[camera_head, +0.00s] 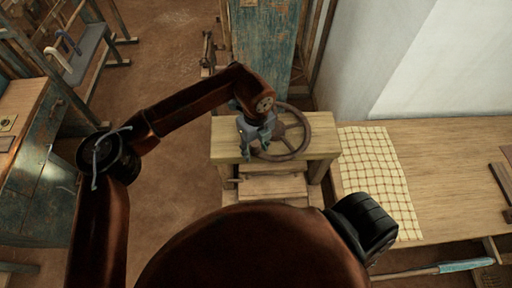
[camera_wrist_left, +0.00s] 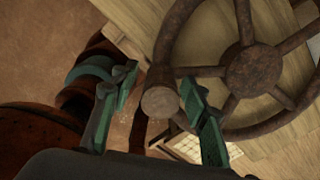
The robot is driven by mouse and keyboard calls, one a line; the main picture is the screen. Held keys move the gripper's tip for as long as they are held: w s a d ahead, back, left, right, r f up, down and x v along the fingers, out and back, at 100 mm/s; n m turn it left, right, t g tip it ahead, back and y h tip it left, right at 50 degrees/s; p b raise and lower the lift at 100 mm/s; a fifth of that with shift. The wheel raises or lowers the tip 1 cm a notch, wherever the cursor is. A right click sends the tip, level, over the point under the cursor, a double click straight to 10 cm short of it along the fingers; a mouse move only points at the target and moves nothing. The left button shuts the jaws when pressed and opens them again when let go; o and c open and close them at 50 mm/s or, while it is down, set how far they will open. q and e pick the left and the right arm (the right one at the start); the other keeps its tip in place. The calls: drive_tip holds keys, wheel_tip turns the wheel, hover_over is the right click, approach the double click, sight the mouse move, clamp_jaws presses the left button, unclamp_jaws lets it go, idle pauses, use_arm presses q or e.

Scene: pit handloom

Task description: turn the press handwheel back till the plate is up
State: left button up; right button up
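The rusty press handwheel (camera_head: 301,131) lies flat above the pale wooden top beam (camera_head: 325,149) of the press. It fills the right of the left wrist view (camera_wrist_left: 252,68), with spokes, a hub and a round upright knob (camera_wrist_left: 160,101) at its rim. My left gripper (camera_head: 253,146) is at the wheel's left rim. In the left wrist view its green fingers (camera_wrist_left: 157,98) are apart, one each side of the knob, with gaps showing. Pale boards (camera_head: 272,187) show below the beam; I cannot tell the plate's height. My right gripper is out of view.
A wooden bench (camera_head: 455,160) with a checked cloth (camera_head: 378,175) stands right of the press. A worn blue-green panel (camera_head: 262,55) stands behind it. A blue-green cabinet (camera_head: 42,185) is at left. Bare brown floor (camera_head: 165,50) lies between.

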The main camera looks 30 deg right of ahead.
use_arm(q)
drive_tip(key=shift+w+r, duration=0.1)
drive_tip(key=shift+r, duration=0.2)
wheel_tip(320, 180, up, 12)
drive_tip(key=shift+f, duration=0.25)
idle(0.5)
